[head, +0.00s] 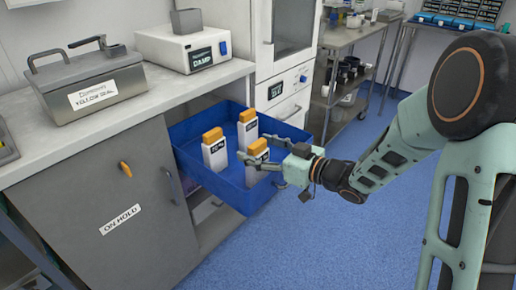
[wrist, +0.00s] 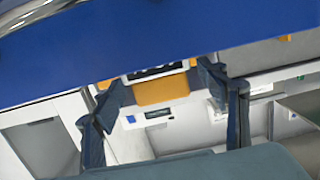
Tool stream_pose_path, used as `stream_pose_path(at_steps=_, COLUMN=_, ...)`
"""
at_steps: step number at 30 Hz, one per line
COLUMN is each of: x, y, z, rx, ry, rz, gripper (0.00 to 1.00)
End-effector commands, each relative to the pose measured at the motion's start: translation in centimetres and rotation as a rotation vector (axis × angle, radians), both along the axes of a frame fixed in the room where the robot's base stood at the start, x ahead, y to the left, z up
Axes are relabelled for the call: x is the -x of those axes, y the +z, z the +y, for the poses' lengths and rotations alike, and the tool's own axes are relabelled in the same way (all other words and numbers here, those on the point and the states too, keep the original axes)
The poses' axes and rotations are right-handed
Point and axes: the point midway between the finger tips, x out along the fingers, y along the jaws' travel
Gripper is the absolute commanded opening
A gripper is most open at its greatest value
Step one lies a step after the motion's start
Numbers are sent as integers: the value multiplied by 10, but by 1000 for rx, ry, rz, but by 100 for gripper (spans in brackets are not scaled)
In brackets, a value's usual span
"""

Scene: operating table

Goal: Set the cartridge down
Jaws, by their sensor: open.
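Three white cartridges with orange tops stand upright in a blue open bin in the head view: one at the left (head: 214,152), one at the back (head: 247,128) and one at the front right (head: 255,169). My gripper (head: 259,152) is open at the top of the front-right cartridge. In the wrist view, its orange top (wrist: 162,90) and dark label show between my open fingers (wrist: 160,78), with a visible gap on each side. The lower part of this cartridge is partly hidden by my finger in the head view.
The blue bin's front wall (head: 212,190) is below my gripper, and the bin juts out from the counter (head: 60,145). A grey lidded box (head: 90,90) and a white device (head: 185,45) stand on the counter.

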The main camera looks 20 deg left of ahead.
Motion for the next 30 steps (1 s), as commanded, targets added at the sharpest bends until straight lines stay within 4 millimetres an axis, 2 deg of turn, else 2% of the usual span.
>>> stream_pose_path(at_steps=7, x=0, y=6, z=-2, rx=1, ry=-1, rz=-1, gripper=67)
stream_pose_path(at_steps=11, x=7, y=9, z=-22, rx=1, ry=-5, rz=2, gripper=67)
stream_pose_path(at_steps=21, x=35, y=20, z=-87, rx=-1, ry=-3, rz=1, gripper=67)
stream_pose_path(at_steps=25, x=42, y=21, z=-102, rx=0, ry=-2, rz=0, gripper=67)
stream_pose_path(at_steps=30, x=46, y=22, z=-109, rx=0, ry=0, rz=0, gripper=67)
